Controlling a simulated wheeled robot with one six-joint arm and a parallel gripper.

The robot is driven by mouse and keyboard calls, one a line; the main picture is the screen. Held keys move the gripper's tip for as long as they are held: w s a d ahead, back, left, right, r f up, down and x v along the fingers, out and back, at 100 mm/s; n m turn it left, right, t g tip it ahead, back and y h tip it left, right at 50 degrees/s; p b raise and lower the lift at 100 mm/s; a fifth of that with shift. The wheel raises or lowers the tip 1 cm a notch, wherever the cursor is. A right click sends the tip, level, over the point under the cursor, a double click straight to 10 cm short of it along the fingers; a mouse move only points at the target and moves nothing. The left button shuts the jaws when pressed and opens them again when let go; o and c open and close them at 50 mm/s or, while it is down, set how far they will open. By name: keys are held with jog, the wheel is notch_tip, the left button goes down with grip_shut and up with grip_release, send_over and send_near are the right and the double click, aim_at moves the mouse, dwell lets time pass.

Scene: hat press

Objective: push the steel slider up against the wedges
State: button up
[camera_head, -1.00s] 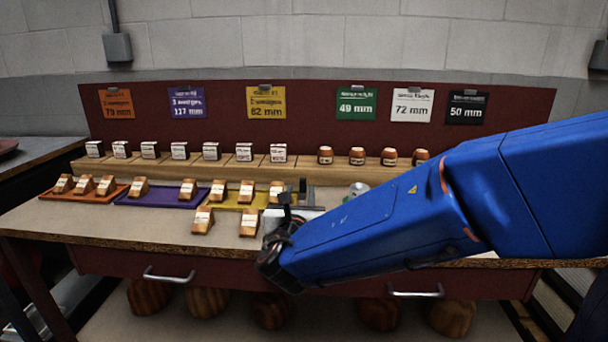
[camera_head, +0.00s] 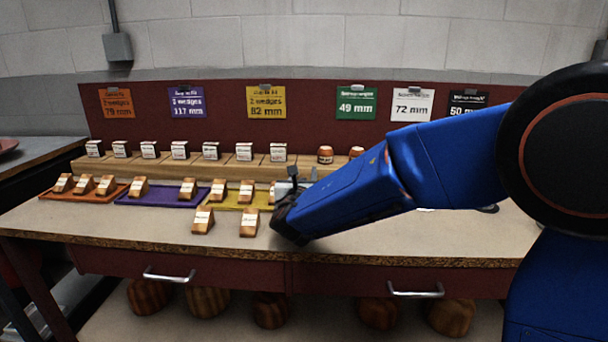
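My gripper (camera_head: 291,188) is at the right end of the yellow tray (camera_head: 237,207), low over the bench. My blue arm comes in from the right and hides most of the gripper, so I cannot see whether its fingers are open. A small pale metal piece (camera_head: 283,187) shows beside the dark fingers. I cannot tell whether it is the steel slider or part of my gripper; the slider is otherwise hidden. Wooden wedges with white labels stand on the yellow tray, one (camera_head: 246,191) near its middle and another (camera_head: 275,189) close by the gripper.
An orange tray (camera_head: 75,196) and a purple tray (camera_head: 155,203) hold more wedges. Two loose wedges (camera_head: 203,220) (camera_head: 249,222) stand in front. A wooden shelf (camera_head: 195,160) with several labelled blocks runs behind. The bench front (camera_head: 130,232) is clear.

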grip_shut()
jog(key=shift+w+a, duration=0.1)
jog(key=shift+a, duration=2.4)
grip_release()
